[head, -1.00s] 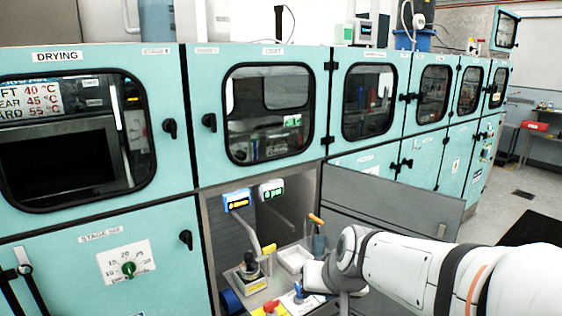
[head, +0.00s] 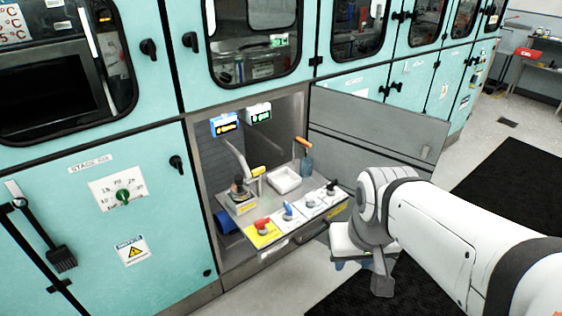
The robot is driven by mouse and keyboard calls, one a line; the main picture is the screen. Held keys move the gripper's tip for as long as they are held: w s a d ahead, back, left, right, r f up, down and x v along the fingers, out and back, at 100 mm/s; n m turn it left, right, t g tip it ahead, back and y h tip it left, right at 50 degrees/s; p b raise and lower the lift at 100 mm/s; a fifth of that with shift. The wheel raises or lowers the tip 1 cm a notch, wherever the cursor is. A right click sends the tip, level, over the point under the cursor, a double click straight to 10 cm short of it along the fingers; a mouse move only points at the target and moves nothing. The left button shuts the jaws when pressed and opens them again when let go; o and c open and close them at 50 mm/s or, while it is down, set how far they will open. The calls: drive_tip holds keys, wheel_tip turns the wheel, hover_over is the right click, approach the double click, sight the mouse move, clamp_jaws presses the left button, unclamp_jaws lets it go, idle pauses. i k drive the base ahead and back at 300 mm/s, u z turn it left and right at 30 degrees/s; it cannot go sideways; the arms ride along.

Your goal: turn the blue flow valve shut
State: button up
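The blue flow valve (head: 288,210) stands on the front panel of the pulled-out shelf (head: 262,212) in the open lower cabinet. It sits between a red valve (head: 263,225) on a yellow plate and dark-handled valves (head: 331,188) on pale plates. Its handle looks roughly upright in the picture, but its exact setting is too small to tell. My gripper (head: 358,262) hangs to the right of the shelf, in front of the open door, apart from the blue valve. The fingers are mostly hidden by my wrist, so I cannot tell their opening.
A white tray (head: 284,180), an orange-handled tool (head: 305,158) and a device with a metal arm (head: 240,190) are on the shelf. Two small displays (head: 224,124) hang above. The open grey door (head: 372,140) stands to the right. Floor in front is clear.

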sight(289, 212)
drive_tip(key=k, duration=0.4)
drive_tip(key=u, duration=0.55)
drive_tip(key=i, duration=1.35)
drive_tip(key=z, duration=0.6)
